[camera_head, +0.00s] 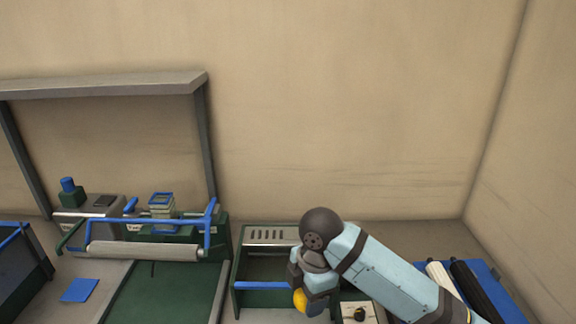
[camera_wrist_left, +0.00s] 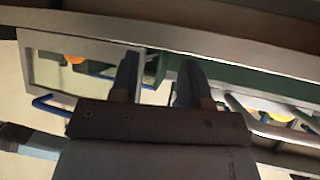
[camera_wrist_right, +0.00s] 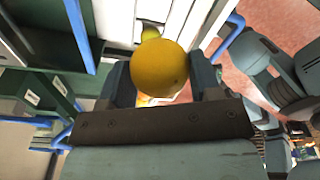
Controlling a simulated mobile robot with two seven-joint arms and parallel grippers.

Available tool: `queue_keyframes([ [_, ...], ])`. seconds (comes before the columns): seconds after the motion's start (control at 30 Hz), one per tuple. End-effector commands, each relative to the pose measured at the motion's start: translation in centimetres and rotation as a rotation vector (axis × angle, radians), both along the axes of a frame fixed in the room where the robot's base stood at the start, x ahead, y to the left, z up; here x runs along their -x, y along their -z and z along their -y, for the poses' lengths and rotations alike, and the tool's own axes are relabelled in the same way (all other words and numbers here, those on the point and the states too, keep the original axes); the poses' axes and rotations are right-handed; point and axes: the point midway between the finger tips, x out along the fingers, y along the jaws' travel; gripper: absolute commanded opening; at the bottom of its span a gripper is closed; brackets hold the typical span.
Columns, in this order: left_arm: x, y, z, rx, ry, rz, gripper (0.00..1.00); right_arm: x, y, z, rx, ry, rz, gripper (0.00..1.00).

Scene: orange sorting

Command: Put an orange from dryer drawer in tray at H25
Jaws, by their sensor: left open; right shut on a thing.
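My right gripper (camera_head: 308,296) is shut on a yellow-orange orange (camera_head: 300,301), in front of a green open-fronted unit with a slotted metal top (camera_head: 272,236). In the right wrist view the orange (camera_wrist_right: 160,68) sits between the two fingers and hides what lies behind it. My left gripper (camera_wrist_left: 157,82) is out of the head view; its wrist view shows the fingers apart with nothing between them. A small orange fruit (camera_wrist_left: 75,59) shows inside a pale frame there. I cannot tell which surface is the tray at H25.
A blue handle bar (camera_head: 263,286) crosses the unit's front. Left of it is a green conveyor bed (camera_head: 165,295) with a grey roller (camera_head: 143,250). A blue tray (camera_head: 484,275) with dark and white rolls lies at the right, near my arm. A blue square (camera_head: 80,290) lies at the left.

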Motion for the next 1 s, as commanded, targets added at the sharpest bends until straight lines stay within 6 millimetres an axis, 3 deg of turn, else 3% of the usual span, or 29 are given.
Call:
queue_keyframes([
  [0.1,0.0,-0.8,-0.1,-0.002,-0.001,0.001,0.43,0.0,-0.1,3.5,0.005,0.279,0.003,0.33],
  [0.6,-0.1,-3.1,-0.4,-0.005,-0.007,0.004,0.43,1.9,-1.2,15.6,0.003,1.455,0.006,0.33],
  [0.8,0.0,-3.6,-0.3,-0.004,-0.008,0.004,0.43,3.1,-1.8,18.9,0.004,1.808,0.005,0.33],
  [1.0,0.0,-3.8,-0.3,-0.003,-0.008,0.003,0.43,3.7,-2.1,20.3,0.001,1.977,0.003,0.33],
])
